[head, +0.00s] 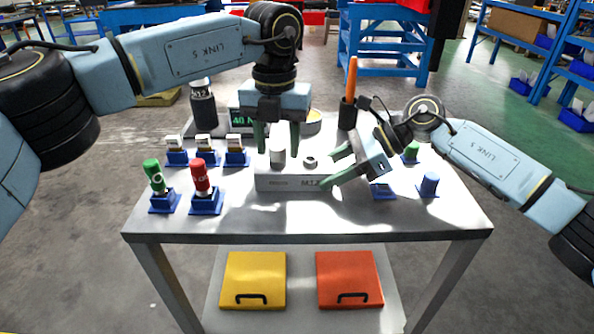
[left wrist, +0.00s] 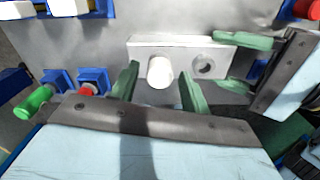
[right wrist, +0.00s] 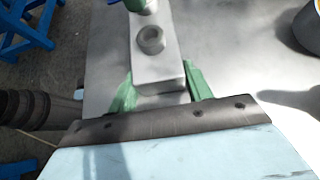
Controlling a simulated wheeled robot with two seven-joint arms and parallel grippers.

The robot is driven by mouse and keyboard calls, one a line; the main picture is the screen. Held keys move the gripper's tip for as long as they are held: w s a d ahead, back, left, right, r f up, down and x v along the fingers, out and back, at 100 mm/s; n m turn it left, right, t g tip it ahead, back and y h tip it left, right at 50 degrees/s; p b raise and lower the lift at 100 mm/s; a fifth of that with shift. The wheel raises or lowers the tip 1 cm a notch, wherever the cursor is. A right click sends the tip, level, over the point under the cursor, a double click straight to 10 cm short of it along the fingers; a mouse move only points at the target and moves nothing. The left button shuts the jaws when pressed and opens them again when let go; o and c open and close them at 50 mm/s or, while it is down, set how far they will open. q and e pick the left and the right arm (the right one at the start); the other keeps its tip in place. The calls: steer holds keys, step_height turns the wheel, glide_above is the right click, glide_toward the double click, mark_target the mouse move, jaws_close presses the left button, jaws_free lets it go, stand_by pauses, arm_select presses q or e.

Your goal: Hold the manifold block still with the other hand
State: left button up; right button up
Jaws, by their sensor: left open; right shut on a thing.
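The manifold block (head: 285,183) is a long pale grey bar on the table, marked on its front. A white cylinder (head: 277,161) stands on its left part, and an empty round port (head: 311,161) is on its right part. My right gripper (head: 333,169) is shut on the block's right end, one green finger on each long side; the right wrist view shows the block (right wrist: 158,72) between the fingers. My left gripper (head: 278,140) points down, open, with its fingers either side of the white cylinder and apart from it in the left wrist view (left wrist: 160,72).
Red (head: 201,180) and green (head: 154,177) capped bottles stand in blue holders at the left, with several small holders behind. A torque tester (head: 241,121) with a green display stands behind. An orange-handled tool (head: 351,80) rises at the back. The table's front strip is clear.

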arm_select(q)
steer(key=m, duration=0.9)
steer(key=shift+m, duration=0.3)
jaws_close()
steer(key=shift+r, duration=0.1)
stand_by(0.4)
steer(key=n, duration=0.4)
steer(key=shift+r+n, duration=0.1)
steer(key=shift+n, duration=0.5)
